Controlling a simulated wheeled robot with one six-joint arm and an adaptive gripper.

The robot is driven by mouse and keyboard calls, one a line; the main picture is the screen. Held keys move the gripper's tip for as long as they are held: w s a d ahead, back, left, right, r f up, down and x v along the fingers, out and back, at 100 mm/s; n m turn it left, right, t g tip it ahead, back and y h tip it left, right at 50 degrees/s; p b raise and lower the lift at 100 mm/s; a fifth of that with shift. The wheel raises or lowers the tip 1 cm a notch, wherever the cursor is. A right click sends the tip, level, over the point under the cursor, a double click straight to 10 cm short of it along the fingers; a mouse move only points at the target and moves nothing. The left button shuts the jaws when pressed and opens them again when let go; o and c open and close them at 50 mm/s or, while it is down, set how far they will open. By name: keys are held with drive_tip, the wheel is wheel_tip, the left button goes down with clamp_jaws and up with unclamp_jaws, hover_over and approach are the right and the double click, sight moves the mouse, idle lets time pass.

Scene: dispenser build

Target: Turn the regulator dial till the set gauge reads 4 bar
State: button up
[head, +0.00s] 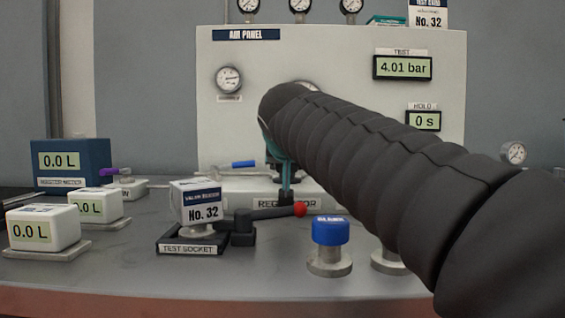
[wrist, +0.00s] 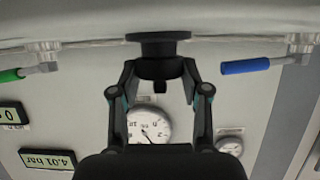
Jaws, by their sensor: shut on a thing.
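The regulator dial (wrist: 158,45) is a dark round knob with a wide flange in the wrist view. My gripper (wrist: 160,70) is shut on it, one finger on each side. In the head view my gripper (head: 284,165) is at the panel's foot, above the partly covered regulator label (head: 268,203), and my arm hides most of the dial. A white gauge (wrist: 150,125) shows upside down between my fingers, partly covered; its reading is too small to tell. In the head view only its edge (head: 308,86) shows. The test display (head: 402,67) reads 4.01 bar.
A second gauge (head: 229,80) is on the panel's left. A blue-handled valve (head: 243,164) is left of my gripper. In front stand the test socket (head: 188,240) with a No. 32 block, a red-tipped lever (head: 299,209) and a blue-capped piece (head: 329,231).

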drive_tip(key=o, duration=1.1)
drive_tip(key=shift+r, duration=4.95)
